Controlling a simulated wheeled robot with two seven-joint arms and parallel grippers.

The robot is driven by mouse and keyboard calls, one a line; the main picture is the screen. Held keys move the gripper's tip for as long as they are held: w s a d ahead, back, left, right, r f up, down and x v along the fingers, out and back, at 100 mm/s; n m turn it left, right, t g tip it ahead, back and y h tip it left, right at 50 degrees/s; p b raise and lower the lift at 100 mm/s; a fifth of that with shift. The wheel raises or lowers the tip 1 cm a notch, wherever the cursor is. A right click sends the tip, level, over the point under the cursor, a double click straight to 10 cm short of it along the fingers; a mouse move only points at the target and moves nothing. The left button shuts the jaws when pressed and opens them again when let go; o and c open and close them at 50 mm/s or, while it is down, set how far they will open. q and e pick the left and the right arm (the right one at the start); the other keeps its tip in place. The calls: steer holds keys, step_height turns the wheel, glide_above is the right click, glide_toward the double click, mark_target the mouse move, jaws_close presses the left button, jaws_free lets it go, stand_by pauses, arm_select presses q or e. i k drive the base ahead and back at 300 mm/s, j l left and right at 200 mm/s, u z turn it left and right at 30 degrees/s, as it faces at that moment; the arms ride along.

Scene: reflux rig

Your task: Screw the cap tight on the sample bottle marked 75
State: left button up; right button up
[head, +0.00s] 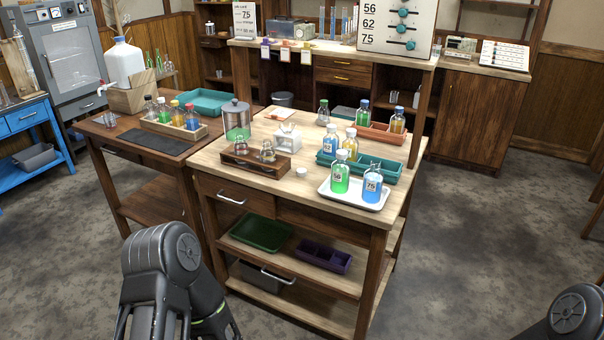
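The sample bottle marked 75 (372,188) holds blue liquid and stands upright on a white tray (347,201) at the front right of the wooden bench. Its neck looks clear and shows no white cap. A small white cap-like disc (302,171) lies on the bench top, left of the tray. A green-filled bottle (340,178) with a white cap stands on the tray just left of the bottle marked 75. Dark links of my arms show at the bottom left and bottom right, low and apart from the bench. Neither gripper's fingers are in view.
A teal tray (392,172) with bottles and an orange tray (376,134) stand behind the white tray. A wooden block with glassware (255,160) is to the left. The bench (288,192) is bare along its front left. A side table (112,132) adjoins on the left.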

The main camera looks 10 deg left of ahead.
mark_target(372, 176)
steer(key=i+j+z, duration=0.5)
steer(key=i+j, duration=0.15)
steer(key=j, duration=0.15)
